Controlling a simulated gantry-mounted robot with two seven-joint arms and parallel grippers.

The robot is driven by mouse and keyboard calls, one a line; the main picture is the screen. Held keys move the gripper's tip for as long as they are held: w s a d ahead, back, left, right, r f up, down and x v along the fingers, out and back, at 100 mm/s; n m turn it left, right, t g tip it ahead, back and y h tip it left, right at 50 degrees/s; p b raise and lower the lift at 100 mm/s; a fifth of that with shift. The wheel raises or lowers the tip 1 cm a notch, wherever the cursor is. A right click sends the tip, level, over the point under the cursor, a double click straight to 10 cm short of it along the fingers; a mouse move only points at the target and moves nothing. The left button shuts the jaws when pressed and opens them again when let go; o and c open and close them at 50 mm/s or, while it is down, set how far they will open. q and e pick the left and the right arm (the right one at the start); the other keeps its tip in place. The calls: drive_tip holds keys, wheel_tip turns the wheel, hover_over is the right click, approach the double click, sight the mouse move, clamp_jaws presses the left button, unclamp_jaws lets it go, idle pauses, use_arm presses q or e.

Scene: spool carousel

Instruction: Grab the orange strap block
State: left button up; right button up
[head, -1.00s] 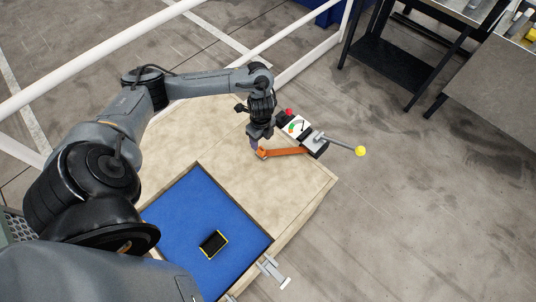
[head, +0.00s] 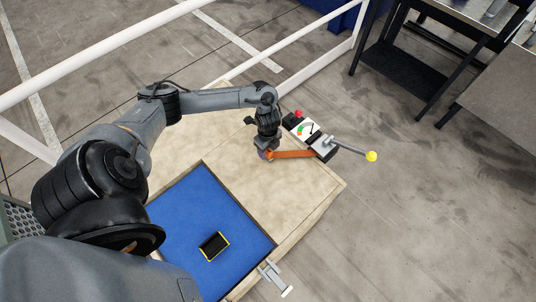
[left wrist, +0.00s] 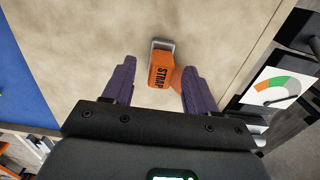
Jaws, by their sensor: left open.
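The orange strap block (left wrist: 160,70), lettered STRAP, lies between and a little ahead of the two purple fingers of my left gripper (left wrist: 157,82) in the left wrist view. A grey metal loop shows at its far end, and an orange strap runs off from it to the right, behind a finger. My left gripper (head: 266,154) is open and points down over the block in the head view, where the block is mostly hidden. The orange strap (head: 293,154) leads from there to the device with a dial. My right gripper is not in view.
A device with a dial (head: 306,128), a red knob and a yellow-tipped lever (head: 371,156) stands at the table's right edge. A blue recess (head: 185,225) in the wooden table holds a black block with yellow edges (head: 214,246). A metal latch (head: 272,276) sits at the front edge.

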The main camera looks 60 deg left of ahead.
use_arm(q)
drive_tip(key=shift+d+f, duration=0.1)
drive_tip(key=shift+f, duration=0.55)
drive_tip(key=shift+c, duration=0.3)
clamp_jaws()
drive_tip(key=shift+r, duration=0.1)
